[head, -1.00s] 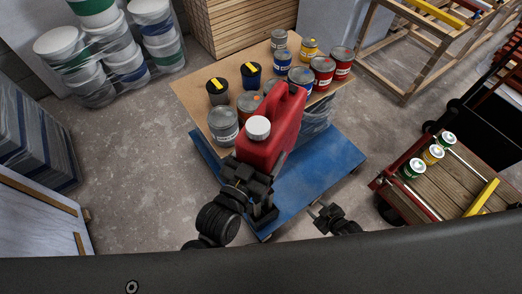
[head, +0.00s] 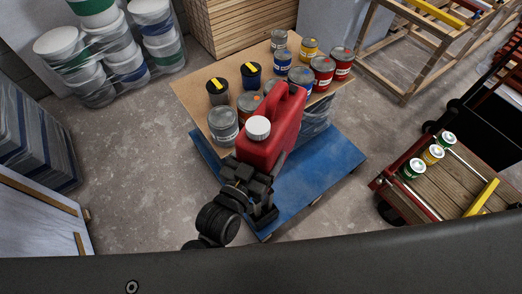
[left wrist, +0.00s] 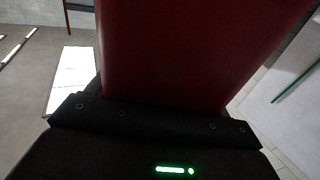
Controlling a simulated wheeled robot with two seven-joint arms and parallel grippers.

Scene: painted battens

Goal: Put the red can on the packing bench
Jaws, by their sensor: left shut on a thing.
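The red can (head: 272,135), a jerrycan with a white cap and a top handle, is upright in my left gripper (head: 258,182). My left gripper is shut on its lower near part. In the left wrist view the can's red side (left wrist: 195,50) fills the middle, just beyond the gripper's dark body. In the head view the can stands in front of a brown board top (head: 192,98) loaded with paint tins and hides part of it. I cannot tell which surface is the packing bench. My right gripper is not in view.
Several paint tins (head: 223,125) crowd the board, which is above a blue platform (head: 325,170). A cart (head: 450,185) with small tins and a yellow level is at right. A wooden frame (head: 400,60) stands behind. Wrapped buckets (head: 125,60) are at upper left. Floor at left is clear.

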